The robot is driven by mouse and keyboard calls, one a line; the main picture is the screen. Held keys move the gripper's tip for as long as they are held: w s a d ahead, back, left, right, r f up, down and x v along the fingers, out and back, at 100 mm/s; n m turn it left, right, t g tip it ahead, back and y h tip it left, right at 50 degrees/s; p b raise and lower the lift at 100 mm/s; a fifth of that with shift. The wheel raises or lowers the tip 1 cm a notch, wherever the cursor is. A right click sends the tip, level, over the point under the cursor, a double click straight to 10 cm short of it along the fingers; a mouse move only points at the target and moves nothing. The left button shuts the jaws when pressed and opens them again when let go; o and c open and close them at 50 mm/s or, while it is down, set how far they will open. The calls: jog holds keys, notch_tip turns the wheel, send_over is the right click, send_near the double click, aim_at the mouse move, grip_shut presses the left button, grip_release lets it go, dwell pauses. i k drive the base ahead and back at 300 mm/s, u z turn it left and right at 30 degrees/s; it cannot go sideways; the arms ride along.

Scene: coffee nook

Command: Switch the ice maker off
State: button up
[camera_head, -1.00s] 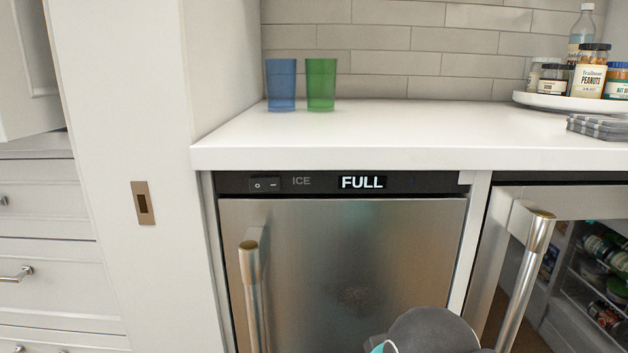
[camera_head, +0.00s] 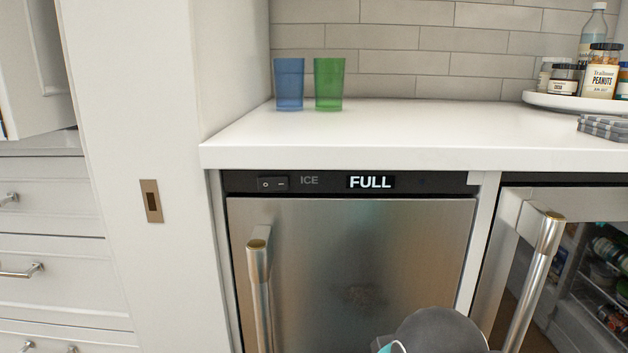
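The ice maker (camera_head: 350,250) is a steel-fronted unit under the white counter, with its door shut and a vertical bar handle (camera_head: 260,295) at the left. Its black top strip carries a small rocker switch (camera_head: 272,184) marked "o" and "–", the word ICE, and a lit display (camera_head: 370,182) reading FULL. Which side of the rocker is pressed is too small to tell. A dark grey rounded part of my arm shows at the bottom, in front of the door's lower right. My gripper is not in view.
The white counter (camera_head: 400,140) overhangs the strip. On it stand a blue cup (camera_head: 289,84), a green cup (camera_head: 328,84), a round tray (camera_head: 575,103) with jars and a bottle, and folded cloths (camera_head: 605,126). A fridge door (camera_head: 520,270) stands open at right.

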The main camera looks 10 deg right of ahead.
aim_at(281, 183)
jog(key=z, duration=0.35)
jog(key=k, duration=0.95)
jog(key=z, duration=0.5)
